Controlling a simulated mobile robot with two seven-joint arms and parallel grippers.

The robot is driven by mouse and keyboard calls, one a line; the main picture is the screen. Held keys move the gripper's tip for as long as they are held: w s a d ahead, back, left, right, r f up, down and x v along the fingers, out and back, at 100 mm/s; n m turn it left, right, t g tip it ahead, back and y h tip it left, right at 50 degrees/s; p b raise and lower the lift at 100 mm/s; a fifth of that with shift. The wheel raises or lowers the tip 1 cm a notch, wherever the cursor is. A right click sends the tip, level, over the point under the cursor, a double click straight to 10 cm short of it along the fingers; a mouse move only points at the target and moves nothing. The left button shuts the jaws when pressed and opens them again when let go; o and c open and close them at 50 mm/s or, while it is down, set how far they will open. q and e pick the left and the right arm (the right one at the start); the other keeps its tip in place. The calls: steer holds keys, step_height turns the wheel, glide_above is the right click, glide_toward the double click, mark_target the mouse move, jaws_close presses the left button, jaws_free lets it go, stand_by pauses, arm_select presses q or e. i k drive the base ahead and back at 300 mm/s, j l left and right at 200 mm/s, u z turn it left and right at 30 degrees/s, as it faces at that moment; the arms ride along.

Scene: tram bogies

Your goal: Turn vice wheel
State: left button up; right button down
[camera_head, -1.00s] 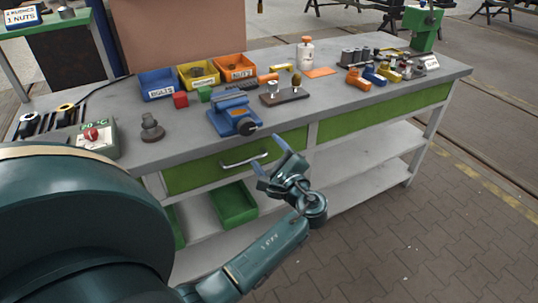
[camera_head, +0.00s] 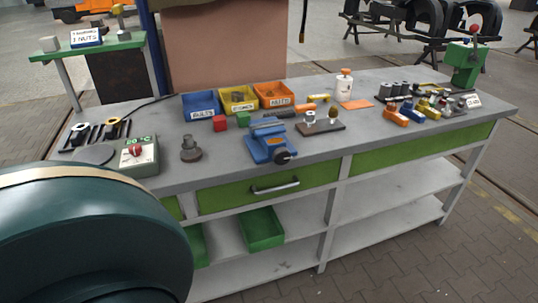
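A blue vice (camera_head: 268,140) stands at the front edge of the grey workbench (camera_head: 220,165). Its dark round wheel (camera_head: 283,157) faces the front, above the drawer. Neither of my grippers shows in the head view now. A large dark teal part of my own body fills the lower left and hides the bench's left front.
A drawer handle (camera_head: 275,186) sticks out below.

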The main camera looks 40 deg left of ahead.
mark_target(281, 156)
steer(key=i+u, duration=0.1)
steer(key=u, duration=1.5)
steer(key=l+u, duration=0.25)
steer(key=u, duration=0.15)
steer(key=l+u, duration=0.3)
steer(key=u, duration=0.15)
steer(key=l+u, duration=0.25)
steer(key=u, duration=0.15)
steer(key=k+l+u, duration=0.1)
steer(key=l+u, duration=0.15)
steer(key=k+l+u, duration=0.15)
steer(key=l+u, duration=0.15)
steer(key=k+l+u, duration=0.35)
steer(key=l, duration=0.25)
steer(key=k+l, duration=0.3)
steer(key=k+l+u, duration=0.15)
steer(key=l, duration=0.25)
